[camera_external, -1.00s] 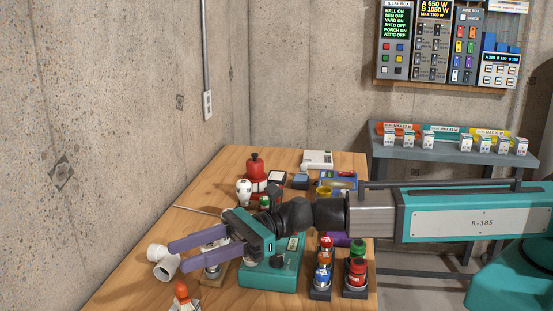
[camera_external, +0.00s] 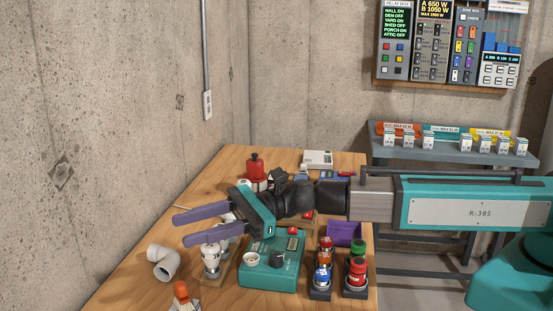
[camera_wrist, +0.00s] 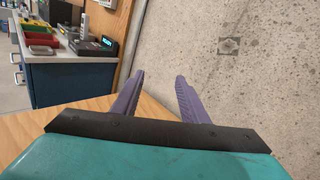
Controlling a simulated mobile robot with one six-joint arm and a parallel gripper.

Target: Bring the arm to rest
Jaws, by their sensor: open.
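My gripper (camera_external: 192,227) is in the external view over the left part of the wooden table (camera_external: 128,286). Its two purple fingers point left toward the concrete wall, spread apart with nothing between them. In the wrist view the gripper (camera_wrist: 158,78) also shows open and empty, facing the bare wall. My arm reaches in from the right, nearly level above the table.
A purple tray (camera_external: 344,233) lies right. A grey shelf (camera_external: 455,153) stands behind.

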